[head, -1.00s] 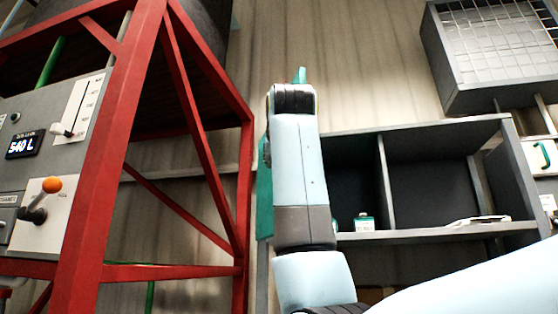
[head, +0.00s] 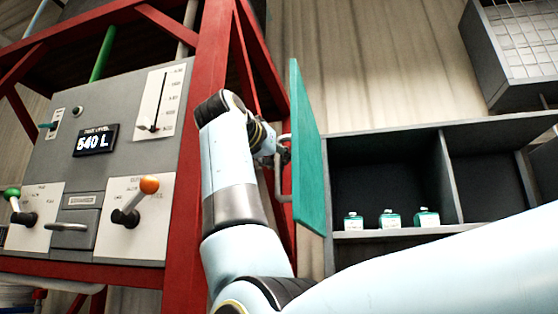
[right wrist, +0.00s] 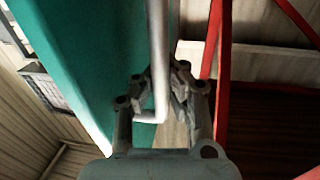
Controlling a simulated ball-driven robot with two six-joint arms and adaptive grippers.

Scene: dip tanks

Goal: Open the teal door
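The teal door (head: 308,160) stands swung out from the left end of the grey shelf unit, seen almost edge-on in the head view. Its pale bar handle (head: 281,185) is on the side facing left. My right gripper (head: 285,155) is at this handle, partly hidden behind my wrist. In the right wrist view the handle bar (right wrist: 158,45) runs between the fingers of my right gripper (right wrist: 160,85), which are closed about it near its bent end. The teal door (right wrist: 90,50) fills the left of that view. My left gripper is out of view.
The shelf unit (head: 400,232) holds several small teal-and-white bottles (head: 390,219) in its open compartment. A red frame (head: 205,130) and a grey control panel (head: 110,180) with levers stand close on the left. A wire-mesh box (head: 520,50) hangs at upper right.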

